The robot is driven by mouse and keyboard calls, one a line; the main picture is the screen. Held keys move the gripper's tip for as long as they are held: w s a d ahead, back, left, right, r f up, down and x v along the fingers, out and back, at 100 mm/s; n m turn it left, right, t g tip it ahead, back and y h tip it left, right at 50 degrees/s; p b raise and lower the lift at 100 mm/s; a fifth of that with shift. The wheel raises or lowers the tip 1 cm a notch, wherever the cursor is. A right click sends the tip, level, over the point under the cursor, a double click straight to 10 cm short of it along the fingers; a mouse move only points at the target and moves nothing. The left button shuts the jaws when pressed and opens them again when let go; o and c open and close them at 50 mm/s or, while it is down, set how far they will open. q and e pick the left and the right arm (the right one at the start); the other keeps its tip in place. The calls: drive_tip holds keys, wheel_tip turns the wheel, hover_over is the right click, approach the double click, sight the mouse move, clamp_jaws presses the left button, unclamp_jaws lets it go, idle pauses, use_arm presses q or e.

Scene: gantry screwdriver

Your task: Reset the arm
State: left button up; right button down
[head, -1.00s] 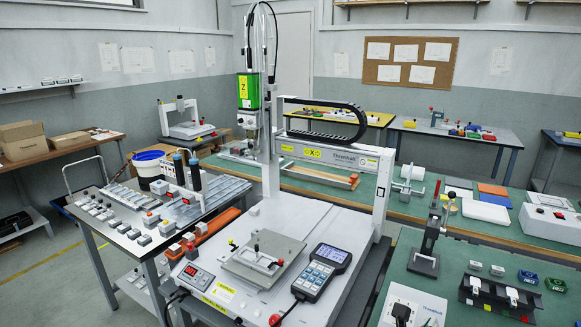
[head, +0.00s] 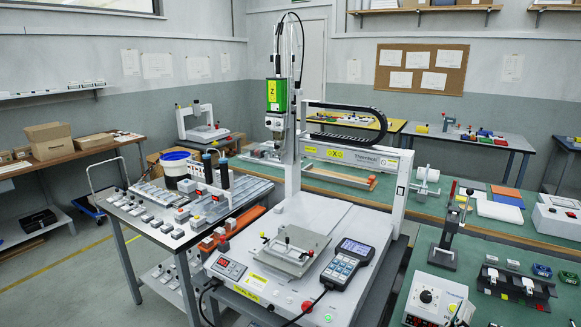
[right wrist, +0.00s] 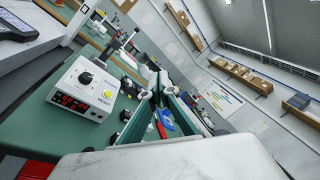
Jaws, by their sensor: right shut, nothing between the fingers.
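My right gripper (right wrist: 156,84) shows in the right wrist view, its fingers brought together with nothing between them. It is apart from the white control box (right wrist: 84,88) with a dark knob and red display, which stands to its left in that view. The same box (head: 436,296) shows at the bottom right of the head view. I cannot make out either gripper in the head view. My left gripper is not in view.
The gantry screwdriver machine (head: 318,225) stands in the middle of the head view, with a keypad pendant (head: 345,265) on its base. A metal cart (head: 150,228) with small parts is at its left. Green benches (head: 440,208) lie behind and right. Floor is free at far left.

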drive_tip(key=s+a+f+n+t+y, duration=0.1)
drive_tip(key=a+f+n+t+y, duration=0.25)
drive_tip(key=a+n+y, duration=0.7)
drive_tip(key=s+a+f+n+t+y, duration=0.1)
drive_tip(key=a+f+n+t+y, duration=0.35)
drive_tip(key=n, duration=1.15)
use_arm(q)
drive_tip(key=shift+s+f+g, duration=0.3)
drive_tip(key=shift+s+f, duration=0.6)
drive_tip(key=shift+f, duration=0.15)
use_arm(e)
drive_tip(key=s+d+f+n+g, duration=0.1)
drive_tip(key=s+f+n+g, duration=0.4)
drive_tip(key=f, duration=0.8)
drive_tip(key=s+f+n+g+y, duration=0.1)
drive_tip(key=s+f+n+g, duration=0.5)
drive_tip(key=f, duration=0.6)
drive_tip(key=shift+s+d+f+y, duration=0.3)
drive_tip(key=shift+s+d+f, duration=0.1)
drive_tip(key=shift+s, duration=0.15)
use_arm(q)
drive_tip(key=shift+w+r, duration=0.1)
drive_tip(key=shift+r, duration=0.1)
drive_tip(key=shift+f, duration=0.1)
